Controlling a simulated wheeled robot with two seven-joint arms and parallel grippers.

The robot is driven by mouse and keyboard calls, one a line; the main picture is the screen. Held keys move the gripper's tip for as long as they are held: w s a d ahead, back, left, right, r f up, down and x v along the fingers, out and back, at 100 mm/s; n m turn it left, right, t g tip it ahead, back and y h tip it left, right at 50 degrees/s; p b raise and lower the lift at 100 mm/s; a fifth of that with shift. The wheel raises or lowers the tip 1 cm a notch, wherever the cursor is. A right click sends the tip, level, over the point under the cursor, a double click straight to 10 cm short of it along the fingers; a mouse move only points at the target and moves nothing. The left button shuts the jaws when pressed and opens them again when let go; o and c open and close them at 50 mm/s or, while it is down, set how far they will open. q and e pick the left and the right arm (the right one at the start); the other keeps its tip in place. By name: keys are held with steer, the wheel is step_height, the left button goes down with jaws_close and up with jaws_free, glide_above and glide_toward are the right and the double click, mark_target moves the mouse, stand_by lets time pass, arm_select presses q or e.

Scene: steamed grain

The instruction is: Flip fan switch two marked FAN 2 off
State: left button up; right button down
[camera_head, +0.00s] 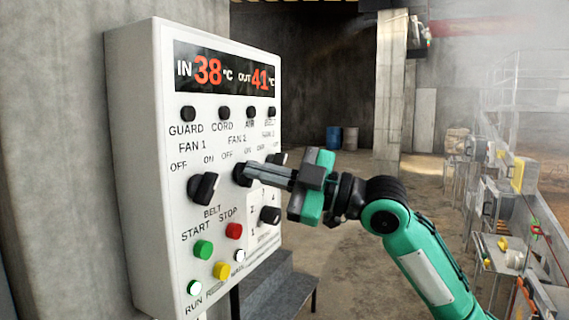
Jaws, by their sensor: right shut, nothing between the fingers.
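The white control panel (130,120) hangs on the wall at the left, its face turned to the right. The FAN 2 switch (240,176) is a black rotary knob in the middle of the switch row, under the label FAN 2. My right gripper (250,173) is shut and empty, coming from the right. Its fingertips are at the FAN 2 knob and cover part of it, so contact and the knob's exact setting cannot be told. The FAN 1 knob (204,188) is to the left, its pointer tilted. Another black knob (279,159) is partly hidden behind the gripper. My left gripper is not in view.
Below the switches are a black selector (270,215), a green button (204,249), a red button (234,231) and a yellow light (222,270). The display reads IN 38, OUT 41. Grey steps (270,285) stand below the panel. Open floor lies behind my right arm.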

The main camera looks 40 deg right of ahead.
steer(key=x, duration=0.1)
steer(key=p+x, duration=0.1)
steer(key=shift+w+a+r+p, duration=0.2)
steer(key=shift+w+r+p, duration=0.1)
steer(key=shift+r, duration=0.1)
steer(key=shift+w+f, duration=0.35)
steer(key=shift+f, duration=0.2)
steer(key=shift+w+d+f, duration=0.1)
steer(key=shift+d+f, duration=0.15)
steer(key=shift+d, duration=0.1)
steer(key=shift+w+d+f, duration=0.15)
steer(key=shift+d+f, duration=0.45)
steer(key=shift+d, duration=0.25)
steer(key=shift+w+f, duration=0.15)
steer(key=shift+d, duration=0.15)
steer(key=shift+w, duration=0.1)
